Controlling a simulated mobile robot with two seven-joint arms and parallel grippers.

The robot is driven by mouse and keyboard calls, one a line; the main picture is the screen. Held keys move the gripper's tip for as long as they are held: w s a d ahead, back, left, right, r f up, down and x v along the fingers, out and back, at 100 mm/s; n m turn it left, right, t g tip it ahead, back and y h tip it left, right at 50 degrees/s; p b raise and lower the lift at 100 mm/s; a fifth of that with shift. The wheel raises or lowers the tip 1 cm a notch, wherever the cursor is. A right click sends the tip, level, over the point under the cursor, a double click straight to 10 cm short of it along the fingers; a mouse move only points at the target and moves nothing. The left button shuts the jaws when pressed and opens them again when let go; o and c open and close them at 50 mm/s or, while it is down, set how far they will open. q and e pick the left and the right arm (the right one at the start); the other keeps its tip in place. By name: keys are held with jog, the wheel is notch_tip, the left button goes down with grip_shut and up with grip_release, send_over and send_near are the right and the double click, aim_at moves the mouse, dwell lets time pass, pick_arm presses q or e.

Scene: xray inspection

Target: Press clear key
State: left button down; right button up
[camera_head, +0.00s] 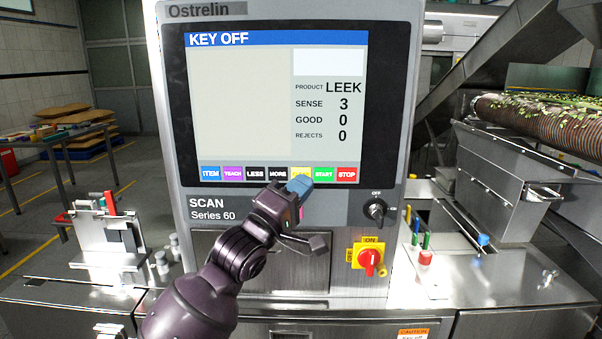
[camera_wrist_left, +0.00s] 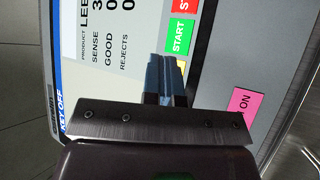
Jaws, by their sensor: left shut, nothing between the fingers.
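The inspection machine's screen (camera_head: 240,110) reads KEY OFF at the top, with product LEEK, sense 3, good 0 and rejects 0. A row of coloured keys runs along its lower edge. The yellow key (camera_head: 300,171) sits between the MORE key (camera_head: 278,174) and the green START key (camera_head: 324,174); its label is mostly hidden by my fingers. My left gripper (camera_head: 299,185) is shut and empty, with its blue fingertips at the yellow key's lower edge. In the left wrist view the fingers (camera_wrist_left: 164,75) lie beside the START key (camera_wrist_left: 178,38). I cannot tell whether they touch the key.
The red STOP key (camera_head: 346,174) is to the right of START. A black rotary switch (camera_head: 376,209) and a red knob on a yellow plate (camera_head: 369,257) are lower right. A pink ON label (camera_wrist_left: 242,105) shows below the keys. Steel counters flank the machine.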

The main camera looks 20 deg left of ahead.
pick_arm(q)
jog(key=s+p, duration=0.1)
jog(key=s, duration=0.1)
jog(key=s+d+p, duration=0.1)
jog(key=s, duration=0.2)
jog(key=shift+d, duration=0.2)
dwell(0.5)
